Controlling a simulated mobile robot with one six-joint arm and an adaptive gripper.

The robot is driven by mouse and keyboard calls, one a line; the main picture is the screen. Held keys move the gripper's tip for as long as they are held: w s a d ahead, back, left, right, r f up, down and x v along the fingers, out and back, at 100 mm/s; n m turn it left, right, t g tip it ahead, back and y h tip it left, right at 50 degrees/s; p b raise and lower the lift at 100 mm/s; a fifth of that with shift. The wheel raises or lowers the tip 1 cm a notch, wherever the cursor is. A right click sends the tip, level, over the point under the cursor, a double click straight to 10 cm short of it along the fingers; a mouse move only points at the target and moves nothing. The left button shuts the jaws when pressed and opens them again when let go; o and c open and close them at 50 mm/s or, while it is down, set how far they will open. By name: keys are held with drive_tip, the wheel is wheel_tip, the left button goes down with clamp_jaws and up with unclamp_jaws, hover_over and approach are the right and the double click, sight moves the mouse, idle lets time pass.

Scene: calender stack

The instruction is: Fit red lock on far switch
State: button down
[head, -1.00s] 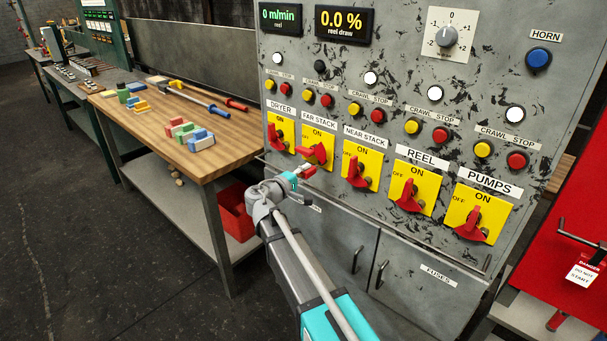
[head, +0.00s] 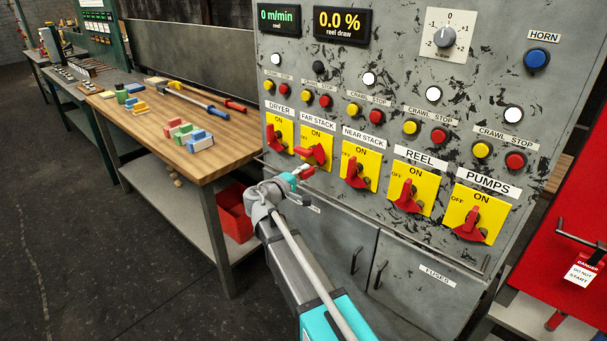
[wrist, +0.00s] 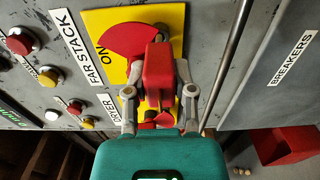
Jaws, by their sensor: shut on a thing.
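The far switch is a yellow plate (head: 317,137) labelled FAR STACK, with a red handle (head: 311,154) turned sideways away from ON. In the wrist view its red fan-shaped handle (wrist: 127,40) shows beyond the lock. My gripper (head: 304,173) is just below and in front of this switch. It is shut on the red lock (wrist: 158,72), a small red block between the two grey fingers. The lock also shows in the head view (head: 308,171) as a small red patch. I cannot tell whether it touches the handle.
The DRYER switch (head: 275,137) is close on the left and the NEAR STACK switch (head: 358,170) on the right. A wooden bench (head: 180,145) with coloured blocks stands left. A red bin (head: 235,215) sits below it.

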sight(311, 169)
drive_tip(key=shift+x, duration=1.6)
idle(0.7)
drive_tip(key=shift+c, duration=1.9)
unclamp_jaws()
drive_tip(key=o, duration=0.4)
drive_tip(key=shift+s+a, duration=0.1)
drive_tip(key=shift+s, duration=0.05)
drive_tip(key=shift+v, duration=3.35)
